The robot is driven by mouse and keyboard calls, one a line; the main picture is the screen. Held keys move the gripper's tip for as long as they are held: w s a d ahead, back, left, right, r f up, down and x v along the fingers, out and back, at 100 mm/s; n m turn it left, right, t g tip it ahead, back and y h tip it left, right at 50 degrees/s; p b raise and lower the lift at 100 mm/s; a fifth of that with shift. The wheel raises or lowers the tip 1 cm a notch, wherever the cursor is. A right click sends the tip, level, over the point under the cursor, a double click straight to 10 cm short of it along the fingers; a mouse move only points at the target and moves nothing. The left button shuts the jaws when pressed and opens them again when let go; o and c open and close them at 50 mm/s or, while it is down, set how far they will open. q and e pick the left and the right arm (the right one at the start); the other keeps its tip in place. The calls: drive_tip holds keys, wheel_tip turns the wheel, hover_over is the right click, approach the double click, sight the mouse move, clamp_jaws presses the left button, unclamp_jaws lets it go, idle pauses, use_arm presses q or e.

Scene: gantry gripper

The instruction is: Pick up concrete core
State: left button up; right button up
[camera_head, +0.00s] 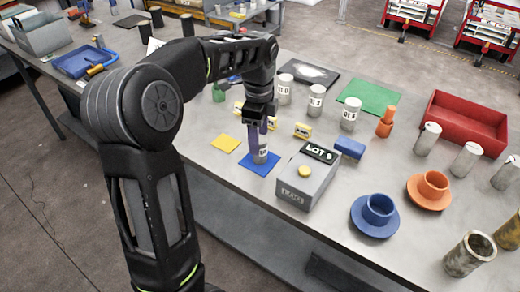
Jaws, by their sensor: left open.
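A grey concrete core (261,157) with a pale label stands upright on a blue square mat (252,168) near the table's front edge. My left gripper (261,142) points down over this core, its fingers open and around or just beside its upper part. I cannot tell whether they touch it. The gripper hides the core's top. Similar pale labelled cores stand behind to the right: one (285,90), a second (316,101) and a third (349,115). My right gripper is not in view.
A grey box (296,187) with a yellow button and a LOT sign stands close right of the core. A yellow mat (225,144) lies left. A blue block (350,147), blue cup (377,209), orange cup (432,185) and red tray (463,124) are further right.

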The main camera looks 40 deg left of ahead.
sight(261, 159)
use_arm(q)
drive_tip(key=shift+f, duration=0.1)
wheel_tip(261, 159, down, 5)
drive_tip(key=shift+w+d+p, duration=0.1)
drive_tip(key=shift+p, duration=0.5)
drive_tip(key=shift+c, duration=0.4)
clamp_jaws()
idle(0.4)
